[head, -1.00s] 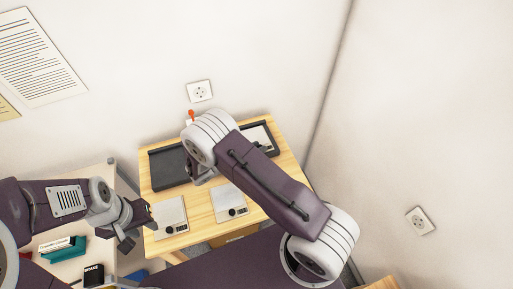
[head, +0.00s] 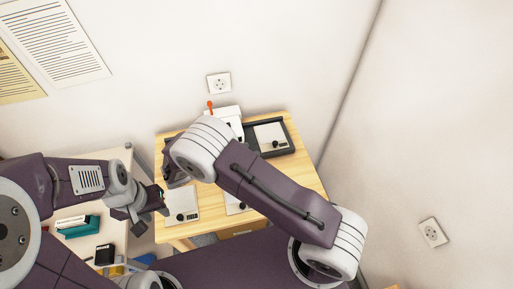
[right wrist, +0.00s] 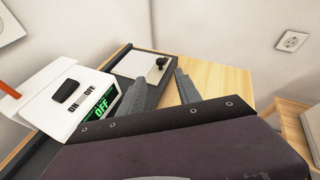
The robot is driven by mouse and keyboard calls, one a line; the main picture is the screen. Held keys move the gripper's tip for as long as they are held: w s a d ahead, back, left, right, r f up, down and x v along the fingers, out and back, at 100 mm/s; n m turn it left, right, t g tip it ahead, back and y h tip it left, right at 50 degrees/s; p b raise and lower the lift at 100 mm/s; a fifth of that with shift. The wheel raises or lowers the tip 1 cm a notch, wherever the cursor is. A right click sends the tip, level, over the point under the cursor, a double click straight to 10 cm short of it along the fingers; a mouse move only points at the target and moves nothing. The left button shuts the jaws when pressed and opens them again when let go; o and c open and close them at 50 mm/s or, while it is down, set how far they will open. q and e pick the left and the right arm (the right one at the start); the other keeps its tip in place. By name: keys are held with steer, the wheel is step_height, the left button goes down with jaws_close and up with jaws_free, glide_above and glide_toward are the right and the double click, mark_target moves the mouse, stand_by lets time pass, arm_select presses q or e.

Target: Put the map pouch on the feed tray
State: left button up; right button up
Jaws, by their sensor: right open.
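A flat pale pouch-like sheet with a black knob (head: 270,136) lies in a black tray (head: 287,152) at the table's back right. The sheet (right wrist: 143,66) and tray (right wrist: 125,55) also show in the right wrist view. Two similar sheets lie near the table's front: one (head: 183,204) at left, one (head: 236,206) partly behind my right arm. I cannot tell which is the map pouch. My right gripper (right wrist: 164,86) is open and empty, pointing past the sheet; my arm hides it in the head view. My left gripper (head: 154,208) is left of the table; its jaws are unclear.
A white device (right wrist: 72,98) with a black switch and green "OFF" display stands beside the tray. A side table at left holds a teal box (head: 80,230) and a black box (head: 104,254). Bare wood (right wrist: 220,82) lies right of the tray.

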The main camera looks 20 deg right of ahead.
steer(key=s+d+r+m+g+y, duration=0.1)
steer(key=s+d+m+y, duration=0.2)
steer(key=m, duration=0.9)
steer(key=s+d+r+m+g+y, duration=0.1)
steer(key=s+d+m+g+y, duration=0.1)
steer(key=s+m+y, duration=0.8)
steer(key=d+m, duration=0.1)
steer(key=m, duration=0.1)
steer(key=shift+s+r+m, duration=0.2)
steer(key=shift+s+m, duration=0.1)
step_height(320, 180, up, 3)
steer(key=p, duration=0.3)
steer(key=shift+r, duration=0.2)
